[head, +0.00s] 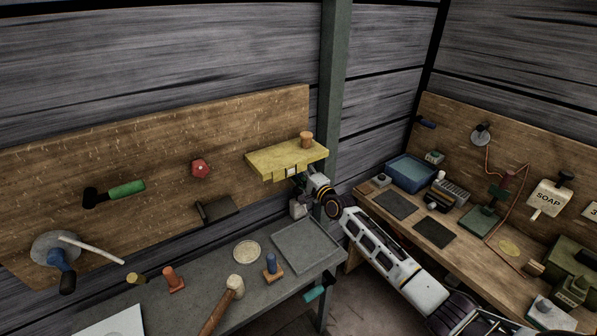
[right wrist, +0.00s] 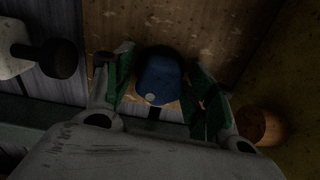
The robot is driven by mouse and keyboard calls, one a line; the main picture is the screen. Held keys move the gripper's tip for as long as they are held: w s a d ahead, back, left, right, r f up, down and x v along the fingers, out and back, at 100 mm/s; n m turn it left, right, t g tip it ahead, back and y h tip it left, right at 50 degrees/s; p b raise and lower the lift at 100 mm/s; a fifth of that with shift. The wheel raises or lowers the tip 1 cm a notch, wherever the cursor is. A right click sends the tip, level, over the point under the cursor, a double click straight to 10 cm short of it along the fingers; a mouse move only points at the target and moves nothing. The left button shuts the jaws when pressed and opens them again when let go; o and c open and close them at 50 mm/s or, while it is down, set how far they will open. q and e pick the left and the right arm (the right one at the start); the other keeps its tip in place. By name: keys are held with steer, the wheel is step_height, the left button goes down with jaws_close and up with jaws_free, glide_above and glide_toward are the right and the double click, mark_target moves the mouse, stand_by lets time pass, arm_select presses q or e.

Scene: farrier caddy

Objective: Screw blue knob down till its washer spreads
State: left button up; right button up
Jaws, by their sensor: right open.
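The blue knob (right wrist: 158,80) shows in the right wrist view, dark and rounded, with a small pale spot on its near side. It lies between the two green-padded fingers of my right gripper (right wrist: 162,66), which are open with a gap visible on each side. In the head view my right gripper (head: 299,182) is just under the front of a yellow shelf (head: 268,163) on the wooden board. The knob cannot be made out there. I cannot see a washer. My left gripper is not in view.
A wooden peg (head: 306,140) stands on the yellow shelf, close above my right gripper. A grey bench (head: 205,285) below holds a mallet (head: 235,284), a round disc (head: 247,251) and a flat tray (head: 305,246). A red knob (head: 200,169) is on the board to the left.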

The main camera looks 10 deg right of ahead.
steer(key=p+v, duration=0.2)
steer(key=v, duration=0.3)
stand_by(0.7)
steer(key=shift+w, duration=0.1)
